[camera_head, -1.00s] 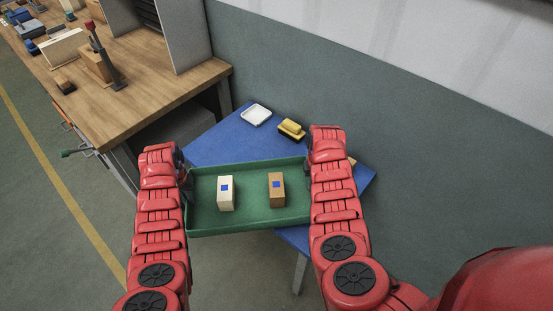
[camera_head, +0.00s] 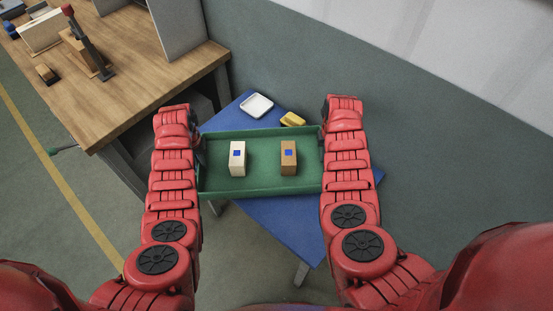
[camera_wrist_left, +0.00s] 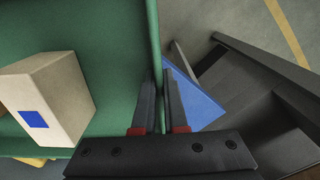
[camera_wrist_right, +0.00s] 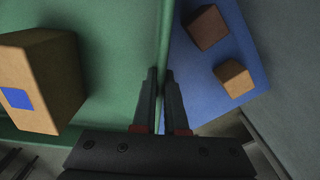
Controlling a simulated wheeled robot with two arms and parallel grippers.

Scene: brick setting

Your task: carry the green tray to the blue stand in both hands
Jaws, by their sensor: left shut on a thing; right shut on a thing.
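The green tray (camera_head: 262,185) is held between my two arms, in front of and over part of the blue stand (camera_head: 285,222) in the head view. A white block (camera_head: 238,160) and a brown block (camera_head: 288,159), each with a blue square, stand upright in it. My left gripper (camera_wrist_left: 160,85) is shut on the tray's left wall. My right gripper (camera_wrist_right: 162,85) is shut on its right wall. In the head view the fingertips are mostly hidden by my arms. The gap between tray and stand cannot be told exactly.
A white dish (camera_head: 257,105) and a yellow object (camera_head: 292,119) lie on the stand's far part. Two small brown blocks (camera_wrist_right: 234,78) lie on the stand right of the tray. A wooden workbench (camera_head: 125,85) stands at left; a wall is behind.

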